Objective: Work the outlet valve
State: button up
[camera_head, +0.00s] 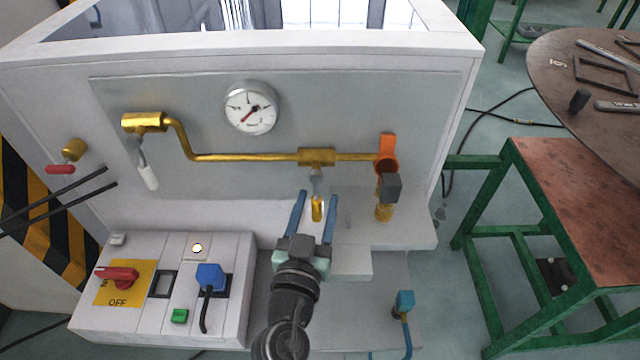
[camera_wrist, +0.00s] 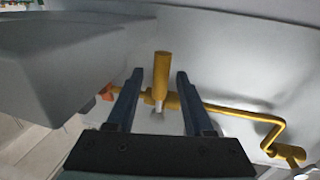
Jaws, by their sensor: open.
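A brass pipe (camera_head: 240,157) runs across the grey front panel of the generator. In its middle is a brass valve body (camera_head: 317,157) with a short metal stem and a yellow handle (camera_head: 317,208) hanging below. My gripper (camera_head: 318,196) is open, with one blue finger on each side of this handle. In the wrist view the yellow handle (camera_wrist: 161,70) appears between the two fingers (camera_wrist: 160,76), with a gap on both sides. I see no contact. Which valve is the outlet valve is not marked. A white-handled valve (camera_head: 148,178) hangs at the pipe's left end.
An orange fitting (camera_head: 387,150) with a dark block (camera_head: 389,187) stands right of the handle. A pressure gauge (camera_head: 251,108) sits above the pipe. A switch box (camera_head: 160,290) with a red knob and blue plug is lower left. A green-framed table (camera_head: 580,200) stands right.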

jog(key=shift+w+d, duration=0.15)
jog(key=shift+w, duration=0.7)
jog(key=shift+w+d, duration=0.15)
jog(key=shift+w, duration=0.65)
grip_shut()
